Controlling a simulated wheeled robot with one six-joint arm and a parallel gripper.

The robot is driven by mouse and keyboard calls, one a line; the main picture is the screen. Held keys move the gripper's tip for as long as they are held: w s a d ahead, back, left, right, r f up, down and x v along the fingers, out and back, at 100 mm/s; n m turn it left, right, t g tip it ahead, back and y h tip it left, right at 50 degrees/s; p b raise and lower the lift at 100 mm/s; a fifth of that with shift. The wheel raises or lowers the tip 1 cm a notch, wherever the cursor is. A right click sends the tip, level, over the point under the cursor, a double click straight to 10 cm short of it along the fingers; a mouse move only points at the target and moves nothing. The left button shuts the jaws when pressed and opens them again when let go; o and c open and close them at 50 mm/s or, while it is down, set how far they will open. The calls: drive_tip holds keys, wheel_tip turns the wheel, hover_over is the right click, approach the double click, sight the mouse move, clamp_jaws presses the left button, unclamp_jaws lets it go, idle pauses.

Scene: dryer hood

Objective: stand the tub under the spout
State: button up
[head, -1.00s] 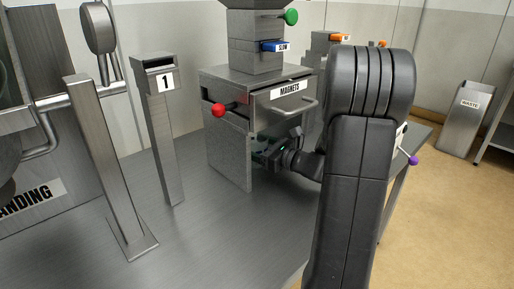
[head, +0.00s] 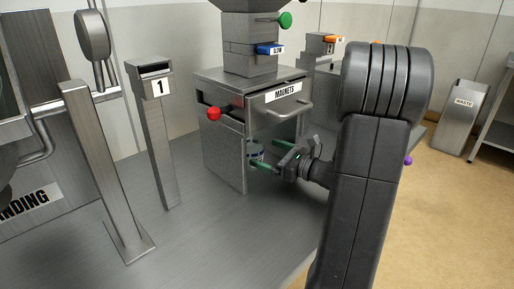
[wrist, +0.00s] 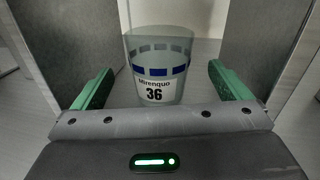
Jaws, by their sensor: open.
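The tub (wrist: 158,62) is a clear, tapered cup with blue squares and a label reading 36. It stands upright on the grey floor between the two side walls of the magnets housing (head: 222,150). In the head view a small part of the tub (head: 256,148) shows in the housing's opening. My gripper (head: 266,156) is open, its green fingers apart at the opening. In the wrist view the fingers lie left and right of the tub, with gaps on both sides and the tub ahead of the palm. The spout itself is hidden.
Above are a blue SLOW slide (head: 270,49) and a green knob (head: 285,19). Post 1 (head: 160,130) and another metal post stand left. Bare table lies in front; a waste bin (head: 463,118) stands far right.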

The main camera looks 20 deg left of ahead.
drive_tip(key=d, duration=0.2)
drive_tip(key=s+d, duration=0.1)
drive_tip(key=d, duration=0.2)
drive_tip(key=shift+d+p, duration=0.3)
